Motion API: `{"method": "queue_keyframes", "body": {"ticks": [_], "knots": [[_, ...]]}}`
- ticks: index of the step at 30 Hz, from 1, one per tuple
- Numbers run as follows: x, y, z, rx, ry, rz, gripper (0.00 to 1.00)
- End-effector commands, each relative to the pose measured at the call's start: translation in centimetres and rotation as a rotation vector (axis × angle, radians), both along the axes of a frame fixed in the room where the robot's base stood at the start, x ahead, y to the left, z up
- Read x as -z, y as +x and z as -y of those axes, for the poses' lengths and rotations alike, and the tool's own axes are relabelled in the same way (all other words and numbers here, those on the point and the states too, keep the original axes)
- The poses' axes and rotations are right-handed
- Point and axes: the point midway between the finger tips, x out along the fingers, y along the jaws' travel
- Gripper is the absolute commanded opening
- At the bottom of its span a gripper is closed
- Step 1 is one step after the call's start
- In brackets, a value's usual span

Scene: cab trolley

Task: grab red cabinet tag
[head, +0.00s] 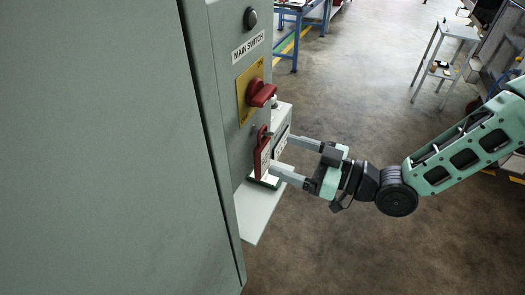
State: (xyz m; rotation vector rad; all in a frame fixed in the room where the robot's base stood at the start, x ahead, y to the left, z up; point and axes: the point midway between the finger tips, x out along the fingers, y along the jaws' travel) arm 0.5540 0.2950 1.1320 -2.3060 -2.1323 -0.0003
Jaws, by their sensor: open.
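The red tag (262,153) hangs on the grey-green cabinet front (245,155), just below the red main switch knob (261,93) on its yellow plate (244,96). It has a pale label area. My gripper (285,154) comes in from the right with its two grey fingers spread apart, pointing left towards the tag. One finger is near the upper right of the tag, the other near its lower edge. Whether either finger touches the tag cannot be told from this view. Nothing is visibly held between the fingers.
A light grey box (283,118) sits beside the tag on a shelf (262,210) that juts from the cabinet. A small grey trolley (458,32) and a blue bench (297,20) stand farther back. The floor between is clear.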

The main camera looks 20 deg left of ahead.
Motion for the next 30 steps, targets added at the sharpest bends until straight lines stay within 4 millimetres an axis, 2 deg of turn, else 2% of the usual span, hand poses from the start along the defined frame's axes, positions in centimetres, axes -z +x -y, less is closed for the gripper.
{"method": "queue_keyframes", "body": {"ticks": [2,9,17,18,23,30], "knots": [[-0.6,0.1,-1.1,-0.001,0.0,-0.002,0.8],[-0.3,0.5,-3.9,-0.001,0.0,0.0,0.8],[-0.1,0.6,-4.3,0.0,0.0,0.001,0.8],[-0.1,0.6,-4.3,0.0,0.0,0.001,0.77],[-0.1,0.6,-4.2,0.0,0.0,0.001,0.33],[-0.1,0.6,-4.2,0.0,0.0,0.001,0.31]]}}
